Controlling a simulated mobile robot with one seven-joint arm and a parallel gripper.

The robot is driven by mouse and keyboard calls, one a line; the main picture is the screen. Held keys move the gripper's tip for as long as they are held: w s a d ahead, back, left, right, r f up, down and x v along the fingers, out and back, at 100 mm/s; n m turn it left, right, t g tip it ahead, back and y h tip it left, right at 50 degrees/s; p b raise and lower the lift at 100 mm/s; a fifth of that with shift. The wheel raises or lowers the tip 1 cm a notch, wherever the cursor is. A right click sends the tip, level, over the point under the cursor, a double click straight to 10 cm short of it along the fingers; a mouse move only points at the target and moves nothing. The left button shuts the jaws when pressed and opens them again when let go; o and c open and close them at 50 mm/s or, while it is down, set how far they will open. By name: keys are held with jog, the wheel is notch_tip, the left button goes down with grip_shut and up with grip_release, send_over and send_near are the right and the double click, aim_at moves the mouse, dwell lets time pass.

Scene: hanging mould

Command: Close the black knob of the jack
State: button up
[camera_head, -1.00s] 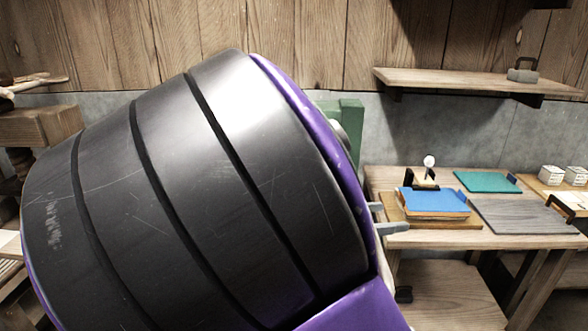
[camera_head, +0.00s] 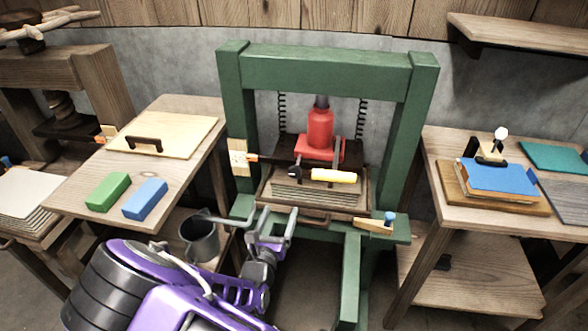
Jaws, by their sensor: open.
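The red jack (camera_head: 320,130) stands upright inside the green press frame (camera_head: 325,72). A black knob (camera_head: 295,172) shows low in front of the jack, left of a yellow handle-like piece (camera_head: 335,176). Whether the knob is open or closed cannot be told. My gripper (camera_head: 272,219) is open and empty, in front of the press and below the knob. It is apart from the knob, with its fingers pointing up in the picture toward the press.
A stack of sheets (camera_head: 320,192) lies under the jack. A dark metal mug (camera_head: 200,240) is left of my gripper. The left table (camera_head: 75,200) holds green and blue blocks; the right table (camera_head: 450,215) holds a blue-topped stack. Springs hang beside the jack.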

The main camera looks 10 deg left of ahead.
aim_at(294, 175)
jog(key=w, duration=1.7)
grip_shut()
